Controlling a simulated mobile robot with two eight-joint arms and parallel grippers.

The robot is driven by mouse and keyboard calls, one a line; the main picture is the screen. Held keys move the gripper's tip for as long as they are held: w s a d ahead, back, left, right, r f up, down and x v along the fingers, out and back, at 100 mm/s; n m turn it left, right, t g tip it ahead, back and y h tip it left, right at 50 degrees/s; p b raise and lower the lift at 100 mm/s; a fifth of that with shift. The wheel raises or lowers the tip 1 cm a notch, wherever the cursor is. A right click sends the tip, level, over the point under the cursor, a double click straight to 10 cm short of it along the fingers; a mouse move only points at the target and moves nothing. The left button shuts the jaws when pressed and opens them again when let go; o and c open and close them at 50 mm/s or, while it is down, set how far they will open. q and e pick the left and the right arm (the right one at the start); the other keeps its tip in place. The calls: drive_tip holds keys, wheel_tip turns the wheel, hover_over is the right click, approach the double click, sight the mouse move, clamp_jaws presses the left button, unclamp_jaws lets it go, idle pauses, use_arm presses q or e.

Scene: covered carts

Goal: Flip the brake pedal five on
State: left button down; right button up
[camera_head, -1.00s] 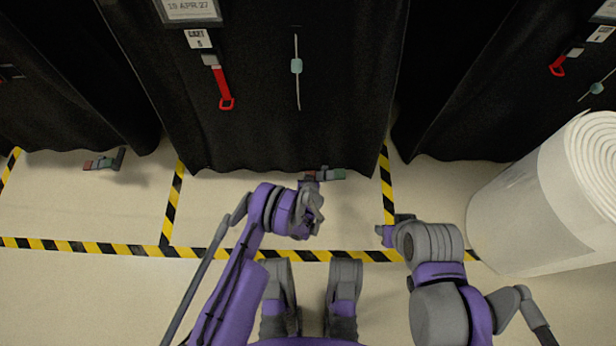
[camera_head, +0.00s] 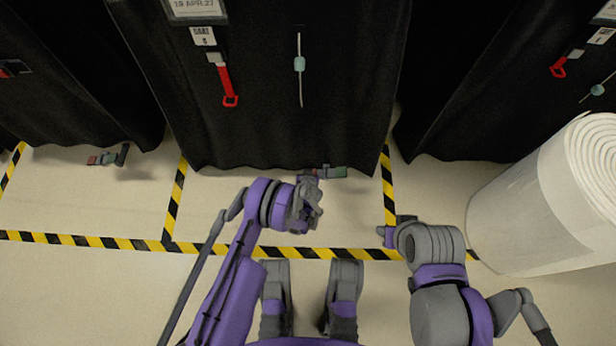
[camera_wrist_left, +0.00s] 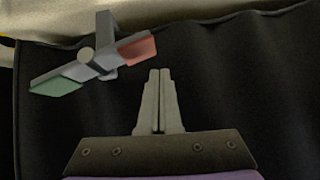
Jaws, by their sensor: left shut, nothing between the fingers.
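The brake pedal (camera_head: 332,172) sticks out from under the black cover of the middle cart (camera_head: 270,145), low near the floor. Its green end points right in the head view; its left part is partly hidden by my left gripper (camera_head: 310,188). In the left wrist view the pedal (camera_wrist_left: 95,60) lies at upper left, with a red pad, a green pad and a grey bracket. My left gripper (camera_wrist_left: 160,100) is shut and empty, with a visible gap between its tips and the pedal there. My right gripper (camera_head: 385,236) is over the floor at right; its fingers cannot be made out.
A similar pedal (camera_head: 108,158) sits under the left cart's cover (camera_head: 75,110). A red strap (camera_head: 226,85) and a rod with a pale slider (camera_head: 299,66) hang on the middle cover. Striped tape (camera_head: 90,241) marks the pale floor.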

use_arm(q)
drive_tip(key=s+a+r+p, duration=0.1)
drive_tip(key=s+r+p, duration=0.1)
drive_tip(key=s+r, duration=0.5)
drive_tip(key=shift+a+r, duration=0.4)
drive_tip(key=shift+r, duration=0.15)
use_arm(e)
drive_tip(key=v, duration=0.3)
use_arm(q)
drive_tip(key=shift+s, duration=0.1)
use_arm(e)
drive_tip(key=shift+d, duration=0.1)
